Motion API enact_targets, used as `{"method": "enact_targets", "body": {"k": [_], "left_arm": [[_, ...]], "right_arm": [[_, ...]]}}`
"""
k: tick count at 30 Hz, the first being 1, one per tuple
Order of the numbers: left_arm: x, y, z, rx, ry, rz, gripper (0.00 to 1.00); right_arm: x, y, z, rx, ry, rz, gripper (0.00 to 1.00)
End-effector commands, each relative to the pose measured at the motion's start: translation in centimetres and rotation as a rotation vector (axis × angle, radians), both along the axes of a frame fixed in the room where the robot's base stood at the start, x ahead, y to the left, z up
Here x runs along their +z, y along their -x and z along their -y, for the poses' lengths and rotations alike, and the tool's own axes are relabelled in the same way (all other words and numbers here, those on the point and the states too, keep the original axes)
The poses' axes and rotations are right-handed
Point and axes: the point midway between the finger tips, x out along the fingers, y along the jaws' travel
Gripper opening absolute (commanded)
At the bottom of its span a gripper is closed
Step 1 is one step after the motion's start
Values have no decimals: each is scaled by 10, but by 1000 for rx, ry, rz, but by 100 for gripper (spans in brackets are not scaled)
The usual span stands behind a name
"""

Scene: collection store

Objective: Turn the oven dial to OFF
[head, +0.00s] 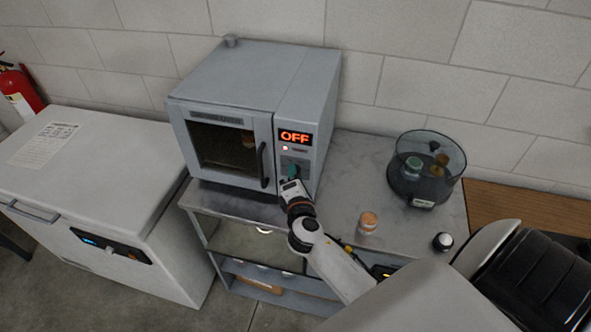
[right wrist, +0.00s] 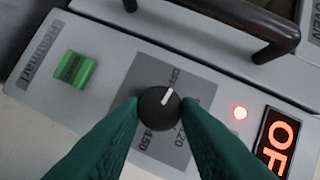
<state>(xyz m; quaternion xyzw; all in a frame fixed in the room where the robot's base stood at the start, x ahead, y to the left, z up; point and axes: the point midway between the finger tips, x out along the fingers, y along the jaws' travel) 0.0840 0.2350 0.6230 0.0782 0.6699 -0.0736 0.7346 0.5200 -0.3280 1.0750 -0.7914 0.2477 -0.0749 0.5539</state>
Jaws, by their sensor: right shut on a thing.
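The grey oven (head: 240,84) stands on a metal-topped bench against the wall. Its lit display (head: 294,137) reads OFF in orange letters; part of it shows in the right wrist view (right wrist: 276,140). The black round dial (right wrist: 160,109) has a white pointer mark, aimed up and slightly right in the right wrist view, toward partly hidden lettering. My right gripper (head: 291,174) is at the oven's control panel. Its green fingers (right wrist: 160,112) are closed on both sides of the dial. In the head view the gripper hides the dial. My left gripper is out of view.
A green rocker switch (right wrist: 75,69) and a lit red lamp (right wrist: 240,113) flank the dial. The oven door handle (head: 263,165) is close by. A glass desiccator (head: 427,170) and an orange-lidded jar (head: 368,222) stand on the bench; a white chest freezer (head: 90,190) is left.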

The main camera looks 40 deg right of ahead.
Motion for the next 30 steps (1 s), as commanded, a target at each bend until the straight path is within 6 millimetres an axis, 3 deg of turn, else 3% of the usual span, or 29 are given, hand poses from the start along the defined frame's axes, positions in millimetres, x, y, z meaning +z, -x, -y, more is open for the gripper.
{"method": "enact_targets", "body": {"k": [24, 25, 28, 30], "left_arm": [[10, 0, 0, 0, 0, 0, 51], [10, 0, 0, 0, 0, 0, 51], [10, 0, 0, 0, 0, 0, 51], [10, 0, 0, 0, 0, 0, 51]], "right_arm": [[0, 0, 0, -2, 78, -93, 7], [0, 0, 0, -2, 78, -93, 33], [0, 0, 0, -2, 78, -93, 49], [0, 0, 0, -1, 78, -92, 51]]}}
